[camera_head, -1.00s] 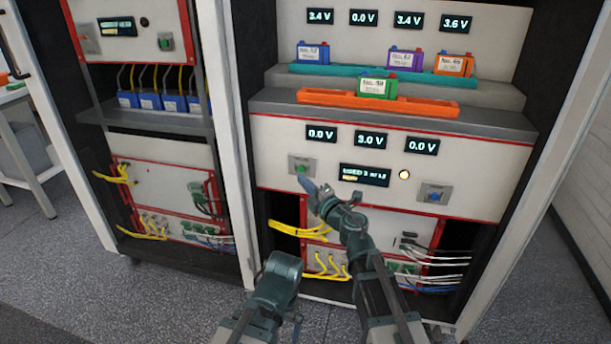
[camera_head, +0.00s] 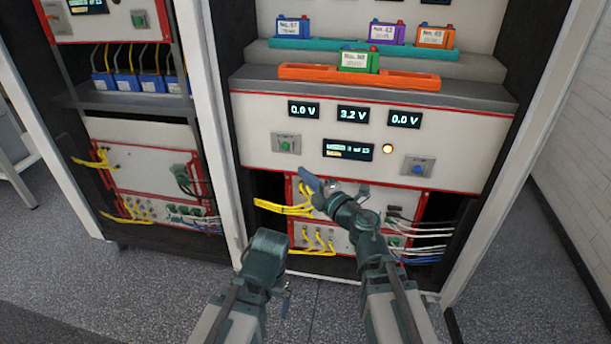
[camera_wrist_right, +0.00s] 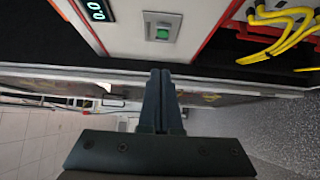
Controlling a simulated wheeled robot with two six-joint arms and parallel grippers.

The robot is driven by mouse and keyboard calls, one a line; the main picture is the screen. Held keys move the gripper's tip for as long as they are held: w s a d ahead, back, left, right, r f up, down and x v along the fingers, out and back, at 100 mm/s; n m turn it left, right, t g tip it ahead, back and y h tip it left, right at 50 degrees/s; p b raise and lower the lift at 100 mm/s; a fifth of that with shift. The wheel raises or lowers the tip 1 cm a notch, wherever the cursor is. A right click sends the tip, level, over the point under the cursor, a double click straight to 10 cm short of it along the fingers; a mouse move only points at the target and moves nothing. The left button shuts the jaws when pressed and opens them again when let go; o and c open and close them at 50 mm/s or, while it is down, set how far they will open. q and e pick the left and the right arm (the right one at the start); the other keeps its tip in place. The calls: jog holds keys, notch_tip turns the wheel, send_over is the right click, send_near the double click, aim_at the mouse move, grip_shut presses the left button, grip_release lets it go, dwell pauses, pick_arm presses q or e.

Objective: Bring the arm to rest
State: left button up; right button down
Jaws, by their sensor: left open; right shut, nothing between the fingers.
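My right gripper (camera_head: 311,180) is shut and empty in front of the cycler's lower panel, below the green button (camera_head: 286,143). In the right wrist view, its closed fingers (camera_wrist_right: 161,100) point up toward the same green button (camera_wrist_right: 163,33), with a gap between. My left gripper (camera_head: 285,295) is low in front of the cabinet, and its fingers are only partly seen. A green battery (camera_head: 357,61) sits in the orange tray (camera_head: 410,81). The panel displays read 0.0 V, 3.2 V (camera_head: 352,115) and 0.0 V.
A blue button (camera_head: 418,166) and a lit yellow lamp (camera_head: 388,149) are on the panel. Blue, purple and orange batteries stand on the teal tray (camera_head: 340,49). Yellow cables (camera_head: 285,208) hang beside my right gripper. Open floor (camera_head: 140,300) lies in front at the left.

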jog(key=w+d+m+t+h, duration=0.2)
jog(key=d+m+h, duration=0.4)
jog(key=m+h, duration=0.3)
jog(key=s+d+f+m+g+h, duration=0.3)
jog(key=d+f+m+g+h, duration=0.15)
jog(key=f+m, duration=0.4)
jog(key=s+a+f+m+g+y, duration=0.1)
jog(key=s+a+f+g, duration=0.25)
jog(key=s, duration=0.35)
jog(key=s+a+f+m+g+y, duration=0.1)
jog(key=s+a+f+g, duration=0.2)
jog(key=s+f+g, duration=0.3)
jog(key=s+a+f+m+g+y, duration=0.1)
jog(key=s+a+f+g, duration=0.25)
jog(key=s, duration=0.55)
notch_tip(320, 180, up, 36)
jog(key=p, duration=3.6)
jog(key=shift+d, duration=0.3)
jog(key=shift+w+f, duration=0.1)
